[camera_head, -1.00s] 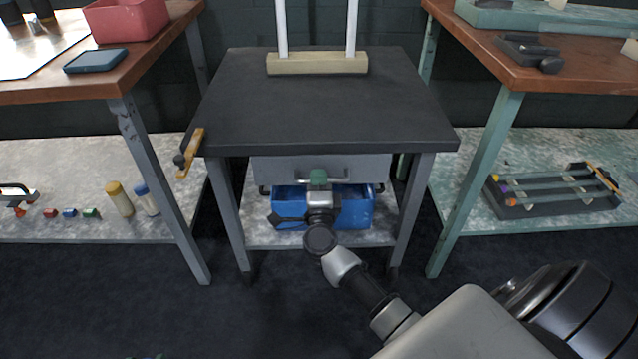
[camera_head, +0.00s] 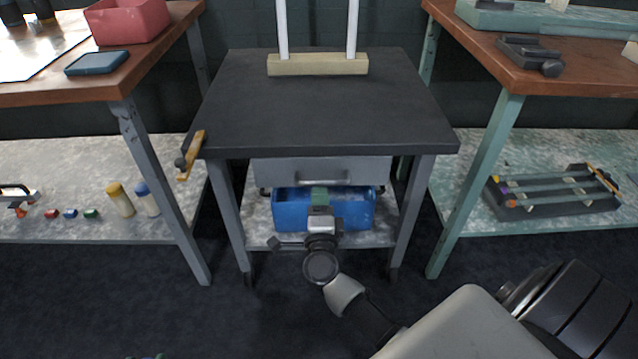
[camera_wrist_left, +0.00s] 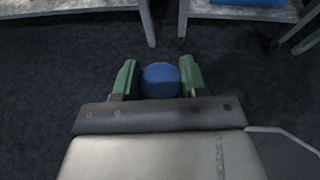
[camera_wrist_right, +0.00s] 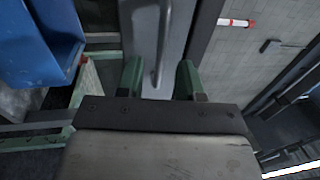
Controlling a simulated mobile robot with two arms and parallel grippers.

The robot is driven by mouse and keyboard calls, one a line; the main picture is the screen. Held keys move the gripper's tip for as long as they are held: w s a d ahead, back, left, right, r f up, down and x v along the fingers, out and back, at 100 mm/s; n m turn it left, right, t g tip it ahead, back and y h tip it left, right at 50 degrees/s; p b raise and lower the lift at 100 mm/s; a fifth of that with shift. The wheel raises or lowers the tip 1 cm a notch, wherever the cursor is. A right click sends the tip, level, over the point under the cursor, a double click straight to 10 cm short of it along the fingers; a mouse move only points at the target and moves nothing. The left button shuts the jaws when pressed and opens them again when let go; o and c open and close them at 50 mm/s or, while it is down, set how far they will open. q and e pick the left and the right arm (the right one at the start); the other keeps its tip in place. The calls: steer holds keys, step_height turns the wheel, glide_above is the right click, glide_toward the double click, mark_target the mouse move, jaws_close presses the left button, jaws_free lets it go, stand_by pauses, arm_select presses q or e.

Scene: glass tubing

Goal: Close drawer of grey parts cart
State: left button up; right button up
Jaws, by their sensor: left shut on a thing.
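The grey parts cart has a black top (camera_head: 320,110) and grey legs. Its drawer (camera_head: 275,172) sits under the front edge, with no open interior showing; I cannot tell if it is fully flush. The drawer's bar handle (camera_head: 345,180) also shows in the right wrist view (camera_wrist_right: 163,45), beyond the fingertips. My right gripper (camera_head: 320,197) is open and empty, in front of and just below the handle, apart from it. In the right wrist view its green fingers (camera_wrist_right: 160,80) stand spread. My left gripper (camera_wrist_left: 160,80) is shut on a blue round object (camera_wrist_left: 160,78) above the floor.
A blue bin (camera_head: 355,210) stands on the cart's lower shelf, behind my right gripper. A wooden-based rack (camera_head: 318,65) stands on the cart top. A yellow-handled tool (camera_head: 192,155) hangs at its left edge. Workbenches flank the cart; dark floor (camera_head: 110,290) lies clear in front.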

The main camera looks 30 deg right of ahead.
arm_select(q)
steer(key=shift+r, duration=0.35)
arm_select(e)
steer(key=v, duration=0.6)
steer(key=shift+s+a, duration=0.2)
steer(key=shift+s, duration=0.05)
